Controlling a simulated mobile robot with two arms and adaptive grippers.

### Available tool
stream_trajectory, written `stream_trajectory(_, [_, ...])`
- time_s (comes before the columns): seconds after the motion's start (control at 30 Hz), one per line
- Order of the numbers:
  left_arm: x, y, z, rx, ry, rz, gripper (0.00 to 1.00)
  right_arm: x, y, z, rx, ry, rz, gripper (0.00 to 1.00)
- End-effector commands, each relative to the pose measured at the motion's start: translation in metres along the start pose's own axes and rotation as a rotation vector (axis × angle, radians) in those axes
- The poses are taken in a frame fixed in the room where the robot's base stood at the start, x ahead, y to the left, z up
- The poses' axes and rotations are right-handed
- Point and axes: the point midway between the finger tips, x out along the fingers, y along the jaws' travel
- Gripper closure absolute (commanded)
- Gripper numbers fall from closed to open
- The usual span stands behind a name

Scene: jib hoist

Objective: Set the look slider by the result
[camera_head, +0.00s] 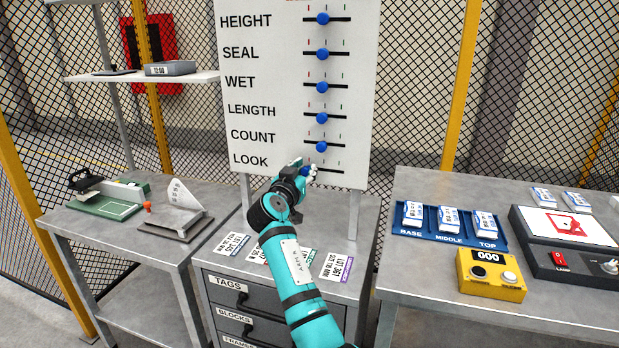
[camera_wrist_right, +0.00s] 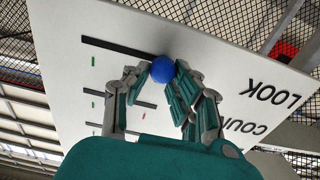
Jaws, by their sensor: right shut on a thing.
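The white board (camera_head: 270,100) carries labelled rows of slots with blue knobs. The LOOK slider's slot (camera_head: 333,171) is the lowest; its blue knob (camera_head: 305,171) is at the slot's left end, next to the word LOOK. My right gripper (camera_head: 309,172) is at that knob, partly covering it and the left part of the slot. In the right wrist view the blue knob (camera_wrist_right: 162,69) sits between the closed fingertips, and the slot (camera_wrist_right: 113,46) runs away from it toward a green tick. My left gripper is not in view.
Several knobs above, including COUNT (camera_head: 321,147), stand near the middle of their slots. Below are a drawer cabinet (camera_head: 270,300) with cards on top and, at right, a table with a blue tray (camera_head: 400,234), a yellow counter (camera_head: 490,290) reading 000 and a lamp box (camera_head: 540,262).

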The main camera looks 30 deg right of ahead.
Motion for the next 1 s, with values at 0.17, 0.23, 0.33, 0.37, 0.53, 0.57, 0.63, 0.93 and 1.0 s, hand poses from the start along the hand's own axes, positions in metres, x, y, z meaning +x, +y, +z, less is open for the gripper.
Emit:
stream_trajectory(0.17, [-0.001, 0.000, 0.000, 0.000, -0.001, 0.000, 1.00, 0.000, -0.001, -0.004, 0.002, 0.005, -0.005, 1.00])
stream_trajectory(0.23, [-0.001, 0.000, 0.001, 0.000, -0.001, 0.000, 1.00, 0.000, -0.001, -0.004, 0.002, 0.005, -0.005, 0.68])
stream_trajectory(0.33, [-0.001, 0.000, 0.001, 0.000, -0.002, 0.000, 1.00, 0.000, -0.001, -0.004, 0.002, 0.004, -0.005, 0.55])
stream_trajectory(0.37, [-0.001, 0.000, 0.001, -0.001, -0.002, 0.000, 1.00, 0.000, -0.001, -0.003, 0.002, 0.004, -0.004, 0.54])
stream_trajectory(0.53, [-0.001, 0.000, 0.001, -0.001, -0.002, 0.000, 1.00, 0.000, -0.001, -0.003, 0.002, 0.002, -0.003, 0.54])
stream_trajectory(0.57, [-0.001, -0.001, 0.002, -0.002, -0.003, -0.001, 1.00, 0.000, -0.001, -0.002, 0.002, 0.002, -0.003, 0.54])
stream_trajectory(0.63, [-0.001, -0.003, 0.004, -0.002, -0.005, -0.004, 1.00, -0.002, -0.001, -0.002, 0.002, 0.002, -0.003, 0.54])
stream_trajectory(0.93, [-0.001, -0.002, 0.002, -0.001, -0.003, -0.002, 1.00, -0.048, -0.002, -0.001, 0.004, 0.000, -0.007, 0.54])
stream_trajectory(1.0, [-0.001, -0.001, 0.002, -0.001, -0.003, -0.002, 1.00, -0.063, -0.002, -0.001, 0.005, 0.001, -0.006, 0.54])
